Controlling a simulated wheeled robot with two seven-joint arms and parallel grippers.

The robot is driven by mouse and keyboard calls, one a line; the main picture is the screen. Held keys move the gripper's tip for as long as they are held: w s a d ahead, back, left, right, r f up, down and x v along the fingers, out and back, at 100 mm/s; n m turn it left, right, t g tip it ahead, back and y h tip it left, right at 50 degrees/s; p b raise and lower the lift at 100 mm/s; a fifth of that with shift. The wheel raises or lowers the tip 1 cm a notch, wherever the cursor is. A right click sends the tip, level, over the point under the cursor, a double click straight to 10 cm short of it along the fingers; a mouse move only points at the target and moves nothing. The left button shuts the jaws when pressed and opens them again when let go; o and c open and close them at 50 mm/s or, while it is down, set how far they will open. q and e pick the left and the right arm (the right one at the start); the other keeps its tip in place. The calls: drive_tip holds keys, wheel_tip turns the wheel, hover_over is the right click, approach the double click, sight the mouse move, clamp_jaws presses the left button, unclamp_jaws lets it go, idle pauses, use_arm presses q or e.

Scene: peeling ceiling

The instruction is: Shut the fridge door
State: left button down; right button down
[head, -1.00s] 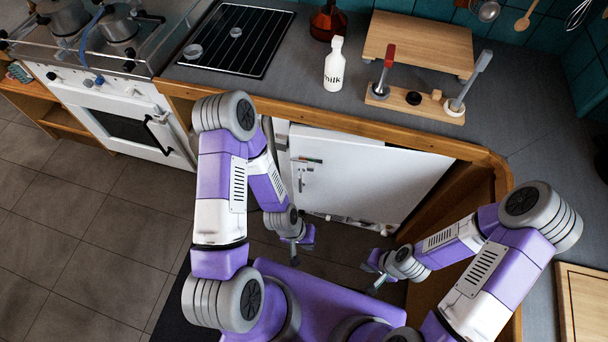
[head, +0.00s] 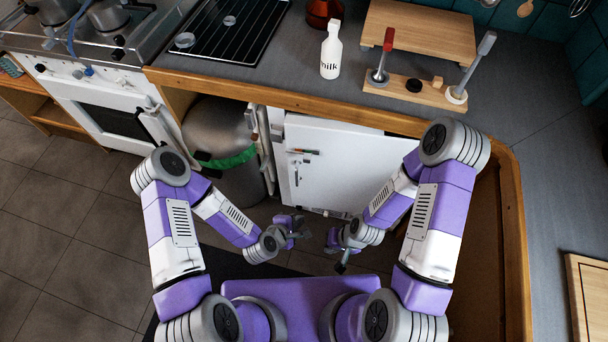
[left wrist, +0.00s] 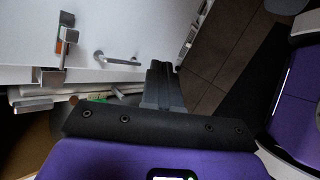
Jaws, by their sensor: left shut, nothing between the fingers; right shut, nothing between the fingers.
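The white fridge door (head: 345,165) is under the counter in the middle of the head view. A dark gap shows between its top edge and the counter; how far it stands open is hard to tell. A small metal handle is on its left part, and a handle (left wrist: 120,60) also shows on the white surface in the left wrist view. My left gripper (head: 300,232) is shut and empty, low in front of the door's lower left. My right gripper (head: 340,262) is shut and empty, slightly lower and to the right. I cannot see either touching the door.
A grey bin (head: 225,150) with a green liner stands left of the fridge. A white oven (head: 110,115) is farther left. A milk bottle (head: 331,55) and a wooden rack (head: 415,90) stand on the counter (head: 500,120). Tiled floor at left is clear.

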use_arm(q)
drive_tip(key=w+d+n+t+y+b, duration=0.3)
drive_tip(key=w+n+t+b, duration=0.3)
drive_tip(key=w+n, duration=1.1)
drive_tip(key=shift+w+d+f+t, duration=0.25)
drive_tip(key=shift+w+t, duration=0.15)
drive_tip(key=shift+w, duration=0.35)
